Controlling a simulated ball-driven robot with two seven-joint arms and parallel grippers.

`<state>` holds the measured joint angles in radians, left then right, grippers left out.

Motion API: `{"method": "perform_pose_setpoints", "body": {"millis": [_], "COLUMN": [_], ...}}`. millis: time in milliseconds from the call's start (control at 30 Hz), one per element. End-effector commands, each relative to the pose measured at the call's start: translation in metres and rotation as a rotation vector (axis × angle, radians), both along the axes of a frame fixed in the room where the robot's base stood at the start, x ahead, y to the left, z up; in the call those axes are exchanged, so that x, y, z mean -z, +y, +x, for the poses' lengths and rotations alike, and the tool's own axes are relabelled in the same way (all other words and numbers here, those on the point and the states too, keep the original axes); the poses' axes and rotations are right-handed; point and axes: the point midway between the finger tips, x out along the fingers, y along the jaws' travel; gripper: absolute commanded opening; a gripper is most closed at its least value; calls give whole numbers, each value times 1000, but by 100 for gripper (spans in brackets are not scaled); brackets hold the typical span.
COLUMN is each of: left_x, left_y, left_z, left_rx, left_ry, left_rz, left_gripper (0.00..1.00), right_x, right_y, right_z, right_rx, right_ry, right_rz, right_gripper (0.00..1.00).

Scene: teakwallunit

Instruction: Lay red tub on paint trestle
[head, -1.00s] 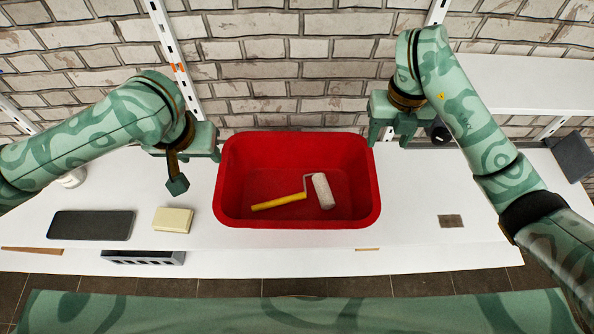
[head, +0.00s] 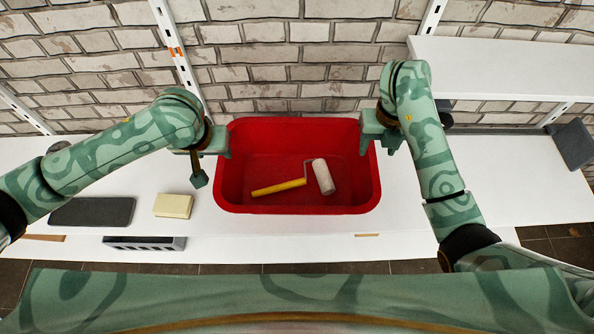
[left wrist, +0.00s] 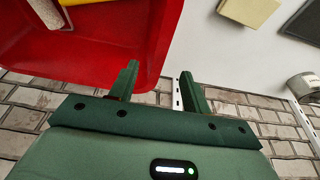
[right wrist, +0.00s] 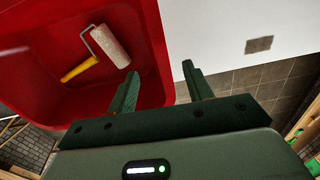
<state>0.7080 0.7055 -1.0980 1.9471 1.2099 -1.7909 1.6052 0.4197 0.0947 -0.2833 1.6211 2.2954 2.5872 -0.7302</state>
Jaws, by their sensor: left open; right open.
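The red tub (head: 226,182) sits on a white worktop (head: 300,238), with a paint roller (head: 321,177) with a yellow handle lying inside. My left gripper (head: 222,145) is open at the tub's left side; in the left wrist view its fingers (left wrist: 160,84) are either side of the tub's edge. My right gripper (head: 381,142) is open at the tub's right side; in the right wrist view one finger overlaps the tub (right wrist: 158,50) and the other is outside it. I cannot tell whether either touches the wall. I cannot pick out a paint trestle.
A yellow block (head: 173,205) and a dark flat slab (head: 92,211) lie left of the tub. A grey slotted bar (head: 144,243) is at the front edge. A raised white shelf (head: 510,70) is at the right. The brick wall is behind. The worktop right of the tub is largely clear.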

Motion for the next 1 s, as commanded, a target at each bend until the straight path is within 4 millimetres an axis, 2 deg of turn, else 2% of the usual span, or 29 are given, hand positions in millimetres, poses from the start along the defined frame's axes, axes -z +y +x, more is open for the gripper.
{"method": "perform_pose_setpoints", "body": {"millis": [200,400,567,833,867,1000], "left_x": [39,62,69,69,69,69], "left_y": [0,0,0,0,0,0], "left_z": [12,19,22,22,22,22], "left_rx": [-2,0,2,2,1,1], "left_ry": [2,1,-1,-1,-1,-1], "left_rz": [2,1,2,1,0,0], "left_gripper": [48,48,48,48,43,4], "right_x": [41,64,72,72,72,72], "right_y": [0,0,0,0,0,0], "right_z": [0,0,1,1,1,1], "right_rx": [1,1,1,1,1,1], "right_ry": [3,0,-2,-3,-3,-3], "right_rz": [2,0,1,1,1,1], "right_gripper": [51,51,51,51,45,6]}}
